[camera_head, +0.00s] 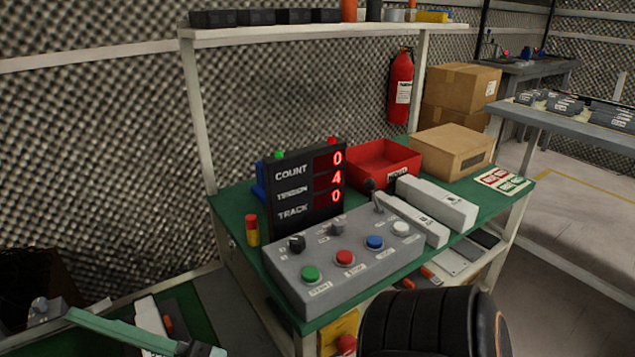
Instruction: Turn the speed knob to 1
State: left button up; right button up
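A grey control box (350,270) stands on the green bench top (235,200). A black knob (296,243) sits at its back left, and a smaller grey knob (338,228) sits to the right of it. The labels are too small to read, so I cannot tell which is the speed knob or where either points. A lever switch (378,205) stands at the back right. Green (311,274), red (344,258), blue (375,242) and white (401,228) buttons line the front. A black display (306,190) behind reads COUNT 0, TENSION 4, TRACK 0. Neither gripper is in view.
Two long white blocks (437,203) (412,219) lie close right of the box. A red bin (385,160) and cardboard box (452,150) stand behind. A red-yellow cylinder (252,231) stands left. A dark rounded shape hides part of the bench front.

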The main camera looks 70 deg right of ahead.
aim_at(296, 243)
jog(key=i+z, duration=0.15)
jog(key=z, duration=0.2)
jog(key=i+z, duration=0.15)
jog(key=z, duration=2.05)
jog(key=i+l+u, duration=0.1)
jog(key=u, duration=0.3)
jog(key=l+u, duration=0.35)
jog(key=i+l+u, duration=0.1)
jog(key=u, duration=0.3)
